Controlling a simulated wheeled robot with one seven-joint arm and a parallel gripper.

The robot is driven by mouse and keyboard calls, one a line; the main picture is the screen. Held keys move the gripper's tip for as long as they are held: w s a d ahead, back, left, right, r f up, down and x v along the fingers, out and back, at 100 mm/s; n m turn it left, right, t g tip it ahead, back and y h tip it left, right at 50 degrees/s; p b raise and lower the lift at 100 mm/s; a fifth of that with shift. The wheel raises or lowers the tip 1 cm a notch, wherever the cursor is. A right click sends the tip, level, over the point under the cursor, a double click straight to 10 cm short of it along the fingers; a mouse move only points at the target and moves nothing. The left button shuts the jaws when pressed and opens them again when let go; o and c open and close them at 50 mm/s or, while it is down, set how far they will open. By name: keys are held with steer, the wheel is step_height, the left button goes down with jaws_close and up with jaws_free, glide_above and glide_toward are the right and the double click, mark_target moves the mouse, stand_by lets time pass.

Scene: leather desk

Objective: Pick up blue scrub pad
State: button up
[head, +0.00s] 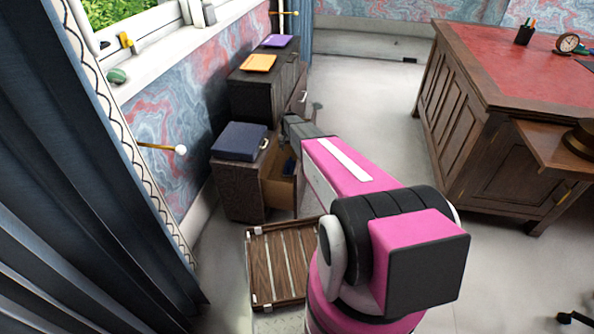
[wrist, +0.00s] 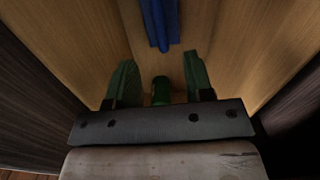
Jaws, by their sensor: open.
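A blue item (wrist: 161,22), which looks like the scrub pad, lies in an open wooden drawer, at the top middle of the wrist view. A bit of blue (head: 289,166) also shows inside the drawer (head: 279,190) in the head view. My gripper (wrist: 158,68) is open, with its two green fingers pointing into the drawer. The blue item is beyond the fingertips, apart from them. A small dark green cylinder (wrist: 161,90) shows between the fingers. In the head view the fingers cannot be made out.
The drawer belongs to a dark cabinet (head: 238,190) with a dark blue box (head: 240,141) on top. A second cabinet (head: 262,96) stands behind. A red-topped desk (head: 520,65) is right, with clear floor between.

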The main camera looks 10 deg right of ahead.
mark_target(290, 161)
steer(key=shift+w+f, duration=0.6)
steer(key=shift+f, duration=0.2)
steer(key=f, duration=1)
steer(key=shift+d+f, duration=0.15)
steer(key=shift+d, duration=0.2)
steer(key=shift+c, duration=0.4)
jaws_close()
